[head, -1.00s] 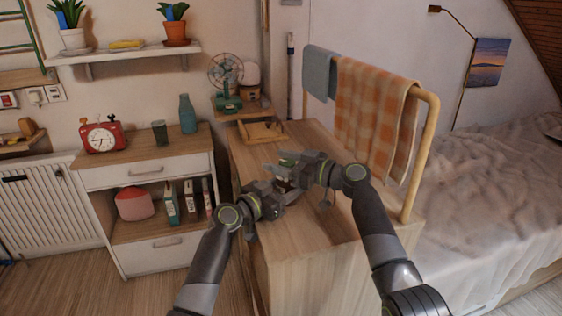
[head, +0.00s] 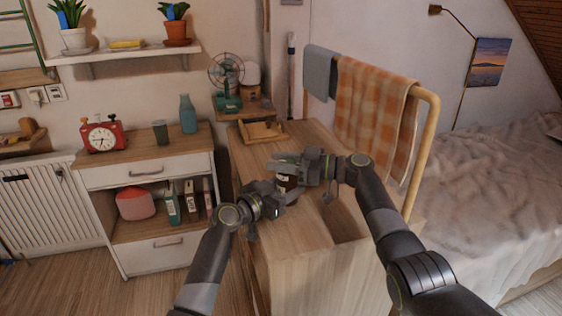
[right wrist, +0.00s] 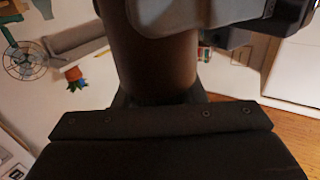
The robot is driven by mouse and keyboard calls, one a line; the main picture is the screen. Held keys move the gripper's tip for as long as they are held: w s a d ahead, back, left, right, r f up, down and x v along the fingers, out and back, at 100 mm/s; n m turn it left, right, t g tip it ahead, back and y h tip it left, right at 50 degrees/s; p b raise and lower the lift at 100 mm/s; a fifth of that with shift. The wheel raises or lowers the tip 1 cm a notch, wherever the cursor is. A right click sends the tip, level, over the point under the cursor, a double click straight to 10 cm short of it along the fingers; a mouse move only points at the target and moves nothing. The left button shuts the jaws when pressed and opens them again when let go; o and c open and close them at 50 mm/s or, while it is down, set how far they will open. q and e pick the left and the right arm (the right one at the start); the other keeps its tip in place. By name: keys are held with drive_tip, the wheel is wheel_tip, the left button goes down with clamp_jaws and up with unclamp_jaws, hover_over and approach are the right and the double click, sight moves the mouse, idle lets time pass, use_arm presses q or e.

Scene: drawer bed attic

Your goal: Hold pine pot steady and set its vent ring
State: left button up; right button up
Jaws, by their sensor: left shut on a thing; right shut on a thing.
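The pine pot (head: 287,183) is a small dark brown thing between my two grippers, above the wooden cabinet top, mostly hidden by the fingers. In the right wrist view a brown cylinder (right wrist: 150,65), which looks like the pot, rises between the dark gripper parts. My left gripper (head: 284,194) is shut on the pot from the lower left. My right gripper (head: 287,166) is shut at the pot's upper end, coming from the right. The vent ring cannot be made out; the right fingers cover that end.
A wooden tray (head: 259,138) lies at the cabinet's back, with a green fan (head: 228,85) on a small shelf behind. An open compartment (head: 343,219) lies right of the grippers. A towel rail (head: 427,145) with a checked towel stands along the right side.

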sight(281, 161)
drive_tip(key=shift+f+n+g, duration=0.1)
drive_tip(key=shift+n+g, duration=0.5)
drive_tip(key=shift+g, duration=0.5)
drive_tip(key=o, duration=1)
drive_tip(key=shift+s, duration=0.1)
wheel_tip(281, 161, up, 10)
drive_tip(key=shift+r, duration=0.1)
